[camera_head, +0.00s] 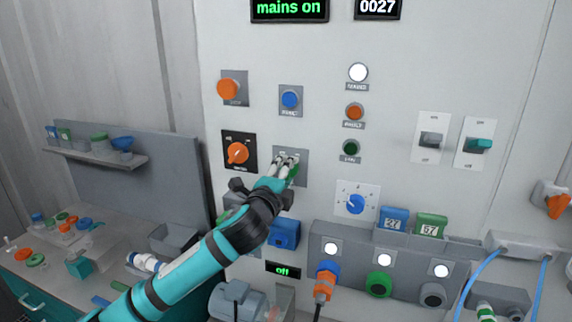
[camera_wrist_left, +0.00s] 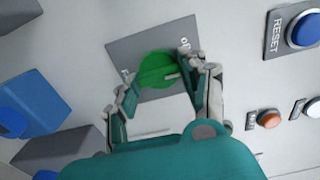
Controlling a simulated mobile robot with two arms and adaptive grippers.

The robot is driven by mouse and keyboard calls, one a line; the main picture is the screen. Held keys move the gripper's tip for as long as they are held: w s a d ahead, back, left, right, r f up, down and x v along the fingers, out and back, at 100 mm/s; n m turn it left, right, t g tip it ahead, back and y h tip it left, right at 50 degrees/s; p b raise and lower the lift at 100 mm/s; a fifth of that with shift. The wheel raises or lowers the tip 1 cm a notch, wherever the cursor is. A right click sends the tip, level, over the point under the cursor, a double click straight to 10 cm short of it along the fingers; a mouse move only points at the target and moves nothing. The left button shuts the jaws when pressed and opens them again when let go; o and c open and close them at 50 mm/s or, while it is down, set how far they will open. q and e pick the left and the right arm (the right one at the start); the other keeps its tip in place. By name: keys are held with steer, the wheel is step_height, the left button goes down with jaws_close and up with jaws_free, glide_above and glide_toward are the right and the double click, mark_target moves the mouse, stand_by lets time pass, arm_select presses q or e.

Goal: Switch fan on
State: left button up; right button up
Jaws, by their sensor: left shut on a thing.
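A green rotary knob (camera_head: 294,174) sits on a grey plate (camera_head: 303,158) on the pale panel, beside an orange rotary switch. In the left wrist view the green knob (camera_wrist_left: 158,68) has a pale pointer line, and its plate (camera_wrist_left: 122,50) carries a partly hidden "of…" marking. My left gripper (camera_head: 286,162) reaches it from the lower left and partly covers it. In the left wrist view the fingers of my left gripper (camera_wrist_left: 168,86) are on either side of the knob, shut on it. A small display (camera_head: 283,270) below reads "off". My right gripper is out of view.
The orange switch (camera_head: 237,153) is close to the left of my gripper. A blue reset button (camera_head: 290,99) is above it and a blue dial (camera_head: 356,204) to its right. Rocker switches (camera_head: 432,139) are farther right. A cluttered bench (camera_head: 62,282) stands at lower left.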

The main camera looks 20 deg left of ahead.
arm_select(q)
steer(key=shift+f+m+p, duration=0.1)
steer(key=shift+m+p, duration=1.85)
steer(key=shift+m, duration=0.95)
steer(key=o, duration=1.2)
steer(key=shift+s, duration=0.1)
steer(key=s, duration=1.1)
steer(key=shift+s+a, duration=0.25)
steer(key=shift+s, duration=0.15)
